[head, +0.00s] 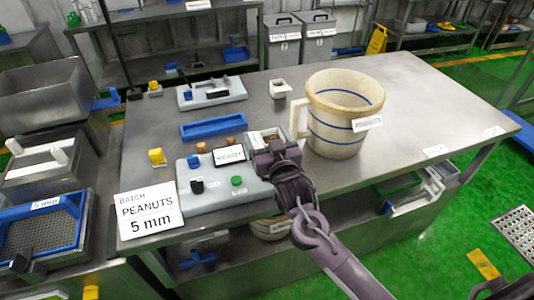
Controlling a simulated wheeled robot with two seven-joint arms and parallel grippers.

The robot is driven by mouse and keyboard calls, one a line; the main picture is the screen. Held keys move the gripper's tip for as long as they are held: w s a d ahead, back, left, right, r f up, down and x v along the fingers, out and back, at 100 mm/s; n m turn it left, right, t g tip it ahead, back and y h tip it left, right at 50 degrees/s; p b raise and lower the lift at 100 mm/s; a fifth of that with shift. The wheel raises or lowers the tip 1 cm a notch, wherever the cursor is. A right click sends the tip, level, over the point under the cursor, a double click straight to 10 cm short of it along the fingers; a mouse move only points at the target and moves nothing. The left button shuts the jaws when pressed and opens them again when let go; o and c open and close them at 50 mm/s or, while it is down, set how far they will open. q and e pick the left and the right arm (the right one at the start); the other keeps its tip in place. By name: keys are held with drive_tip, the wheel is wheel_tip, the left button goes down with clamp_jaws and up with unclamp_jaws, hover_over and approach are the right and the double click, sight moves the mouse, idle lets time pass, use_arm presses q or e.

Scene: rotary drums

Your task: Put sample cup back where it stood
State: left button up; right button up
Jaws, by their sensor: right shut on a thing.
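The sample cup (257,136) is a small pale square cup with brown contents, at the right end of the grey meter (225,186). My right gripper (272,150) reaches in from the lower right and is shut on the cup's near side, hiding part of it. Whether the cup rests on the meter or hangs just above it, I cannot tell. The meter has a small display, a black knob and a green button. My left gripper is not clearly in view.
A large cream jug (343,130) with blue bands stands right of the gripper. Behind are another small square cup (280,89), a blue tray (213,125) and a grey device (212,94). A peanuts sign (150,211) is at front left.

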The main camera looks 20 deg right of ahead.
wheel_tip(320, 180, down, 5)
drive_tip(key=shift+f, duration=0.1)
drive_tip(key=shift+f+p, duration=0.35)
drive_tip(key=shift+p, duration=0.3)
drive_tip(key=shift+f, duration=0.25)
drive_tip(key=shift+f, duration=0.2)
drive_tip(key=o, duration=1.1)
drive_tip(key=shift+o, duration=0.2)
